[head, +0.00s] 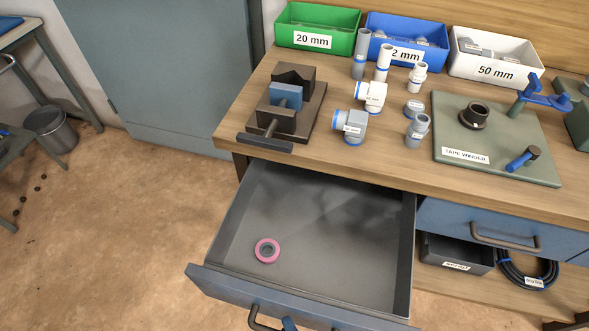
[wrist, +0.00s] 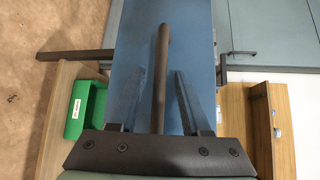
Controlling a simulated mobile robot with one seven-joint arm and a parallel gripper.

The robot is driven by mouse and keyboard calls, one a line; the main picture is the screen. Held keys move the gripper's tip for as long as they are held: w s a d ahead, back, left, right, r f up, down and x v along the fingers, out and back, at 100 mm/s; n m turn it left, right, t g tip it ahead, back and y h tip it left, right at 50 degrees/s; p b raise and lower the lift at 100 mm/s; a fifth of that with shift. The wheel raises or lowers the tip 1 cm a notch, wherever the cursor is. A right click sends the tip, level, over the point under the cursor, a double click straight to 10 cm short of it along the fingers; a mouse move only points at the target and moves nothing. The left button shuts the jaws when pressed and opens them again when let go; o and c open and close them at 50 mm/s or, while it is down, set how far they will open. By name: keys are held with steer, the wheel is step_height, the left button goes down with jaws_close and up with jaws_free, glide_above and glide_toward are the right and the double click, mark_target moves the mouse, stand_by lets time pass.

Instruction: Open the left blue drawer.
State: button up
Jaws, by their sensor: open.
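The left blue drawer (head: 290,300) is pulled far out from under the worktop in the head view, its grey inside showing. A pink-rimmed tape roll (head: 267,251) lies in it. Its dark handle (head: 262,322) is partly cut off by the bottom edge. In the wrist view the blue drawer front (wrist: 192,60) fills the middle, with the bar handle (wrist: 162,50) running up the picture. My gripper (wrist: 161,80) is open, one finger on each side of the bar, with gaps showing. In the head view only a small blue piece, perhaps a fingertip, shows beside the handle.
A second blue drawer (head: 500,238) to the right is shut. The worktop (head: 395,180) holds a vise (head: 285,105), pipe fittings, a tape winder board (head: 490,140) and green, blue and white bins. A black box (head: 455,254) and coiled hose lie on the lower shelf.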

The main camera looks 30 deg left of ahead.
stand_by(0.3)
steer(key=v, duration=1.3)
